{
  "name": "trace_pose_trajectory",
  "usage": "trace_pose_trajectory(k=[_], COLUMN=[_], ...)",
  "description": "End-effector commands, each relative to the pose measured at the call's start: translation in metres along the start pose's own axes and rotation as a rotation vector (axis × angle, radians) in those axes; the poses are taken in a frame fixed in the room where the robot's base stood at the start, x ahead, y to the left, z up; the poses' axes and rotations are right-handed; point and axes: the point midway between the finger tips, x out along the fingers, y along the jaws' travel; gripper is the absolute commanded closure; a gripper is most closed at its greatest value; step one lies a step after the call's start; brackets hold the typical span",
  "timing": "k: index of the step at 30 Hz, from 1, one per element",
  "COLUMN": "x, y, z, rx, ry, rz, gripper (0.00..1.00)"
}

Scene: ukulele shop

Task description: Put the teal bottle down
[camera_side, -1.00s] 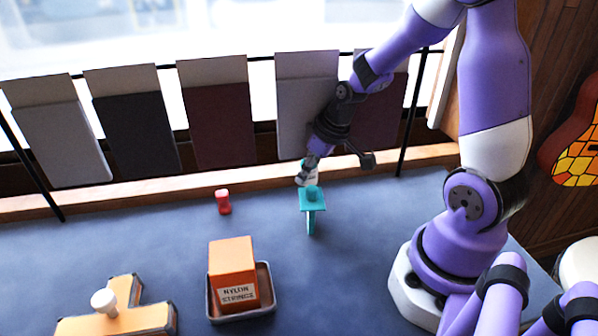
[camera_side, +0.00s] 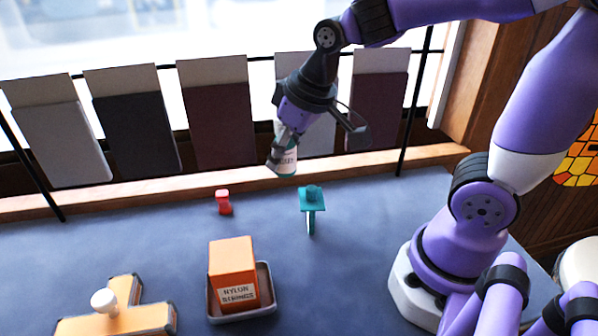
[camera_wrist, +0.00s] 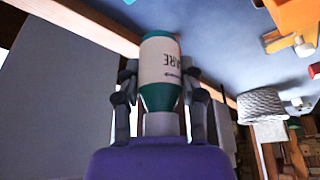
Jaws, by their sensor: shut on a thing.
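The teal bottle (camera_side: 286,163) has a pale label with dark lettering. My gripper (camera_side: 283,150) is shut on it and holds it in the air, slightly tilted, near the back edge of the blue-grey table (camera_side: 160,230). In the wrist view the bottle (camera_wrist: 160,68) sits between the two fingers of my gripper (camera_wrist: 160,95), with its teal shoulder and pale neck toward the palm. The bottle's base is clear of the table top.
A teal stand-like object (camera_side: 312,200) and a small red object (camera_side: 223,203) stand near the back. An orange box (camera_side: 232,270) sits in a grey tray (camera_side: 268,290). An orange T-shaped block with a white knob (camera_side: 130,310) lies front left. Hanging panels (camera_side: 215,115) line the window.

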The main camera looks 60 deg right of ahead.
Motion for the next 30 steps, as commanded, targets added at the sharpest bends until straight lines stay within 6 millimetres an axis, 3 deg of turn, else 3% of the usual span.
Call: trace_pose_trajectory(k=[2,5,11,15,21,25,30], x=[-0.017,-0.018,-0.009,-0.008,-0.012,-0.015,-0.011], y=[0.008,0.017,0.038,0.053,0.062,0.062,0.073], z=[-0.011,-0.006,0.019,0.043,0.071,0.080,0.089], rx=[0.086,0.279,0.829,1.322,1.916,2.123,2.219], ry=[0.008,0.001,-0.002,-0.001,0.002,0.003,0.006], rz=[0.035,0.116,0.350,0.559,0.805,0.888,0.931], gripper=[0.97,0.97,0.97,0.97,0.97,0.97,0.97])
